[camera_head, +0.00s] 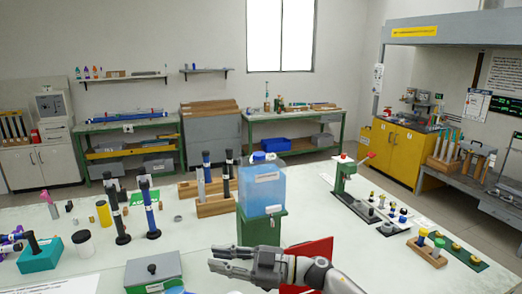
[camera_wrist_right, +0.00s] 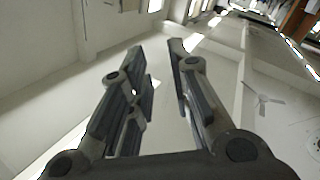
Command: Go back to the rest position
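My right gripper (camera_head: 213,258) comes in from the lower right of the head view and points left above the front of the white table (camera_head: 215,240). In the right wrist view the two fingers of this gripper (camera_wrist_right: 157,50) stand apart with nothing between them. My left gripper is not in the head view. Several dark rods with blue bands, such as one rod (camera_head: 150,210), stand upright on the table.
A blue water container (camera_head: 262,190) on a green stand (camera_head: 260,230) is just behind my right gripper. A red object (camera_head: 318,252) lies behind my right arm. A grey box (camera_head: 153,272) is at the front left. A green press (camera_head: 343,176) stands further right.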

